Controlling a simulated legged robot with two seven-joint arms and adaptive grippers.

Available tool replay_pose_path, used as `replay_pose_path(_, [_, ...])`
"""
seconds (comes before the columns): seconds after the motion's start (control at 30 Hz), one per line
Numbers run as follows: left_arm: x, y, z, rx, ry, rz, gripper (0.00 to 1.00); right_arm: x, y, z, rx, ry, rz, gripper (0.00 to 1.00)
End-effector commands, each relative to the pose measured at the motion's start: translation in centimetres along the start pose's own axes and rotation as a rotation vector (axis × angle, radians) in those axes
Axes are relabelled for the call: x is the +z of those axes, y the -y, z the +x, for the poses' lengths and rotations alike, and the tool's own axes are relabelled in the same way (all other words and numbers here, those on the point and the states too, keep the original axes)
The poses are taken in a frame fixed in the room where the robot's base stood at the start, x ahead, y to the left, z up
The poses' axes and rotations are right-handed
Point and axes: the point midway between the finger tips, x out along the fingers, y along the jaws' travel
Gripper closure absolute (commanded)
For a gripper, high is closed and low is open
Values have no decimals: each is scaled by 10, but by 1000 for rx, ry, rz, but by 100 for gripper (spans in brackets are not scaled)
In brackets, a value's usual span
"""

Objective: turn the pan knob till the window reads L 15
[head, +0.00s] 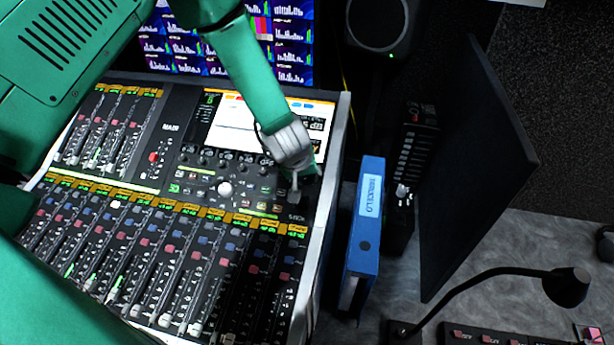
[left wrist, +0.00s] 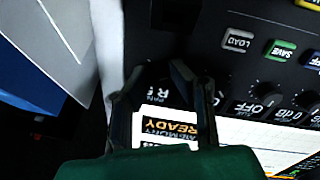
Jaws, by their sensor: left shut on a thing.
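My left gripper (head: 295,183) reaches down onto the upper right of the mixing console (head: 345,125), with its fingertips at the panel right of the row of knobs. In the left wrist view its two dark fingers (left wrist: 158,72) close around the dark pan knob, which they mostly hide. Between the fingers I see a small white PAN label and a reading (left wrist: 168,92) that starts with R, seemingly R 5; the fingers may cover part of it. In the head view the knob and its reading are hidden behind the gripper. My right gripper is in neither view.
A blue binder (head: 368,225) stands close to the console's right edge. In the left wrist view, LOAD (left wrist: 238,40) and SAVE (left wrist: 281,48) buttons sit near the fingers. A lit console screen (head: 235,125) lies left of the gripper.

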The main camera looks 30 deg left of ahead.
Motion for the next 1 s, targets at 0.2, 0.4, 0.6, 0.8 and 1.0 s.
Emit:
replay_pose_path(0.2, [0, 0, 0, 1, 1, -2, 100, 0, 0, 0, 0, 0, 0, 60])
replay_pose_path(0.4, [0, 0, 0, 0, 1, -1, 62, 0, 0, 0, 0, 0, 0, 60])
replay_pose_path(0.6, [0, 0, 0, 0, 0, 0, 62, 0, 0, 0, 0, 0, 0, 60])
replay_pose_path(0.8, [-1, -1, -17, 1, -1, 1, 62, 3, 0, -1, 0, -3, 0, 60])
replay_pose_path(1.0, [-1, -1, -59, 2, -3, 1, 62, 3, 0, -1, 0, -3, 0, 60])
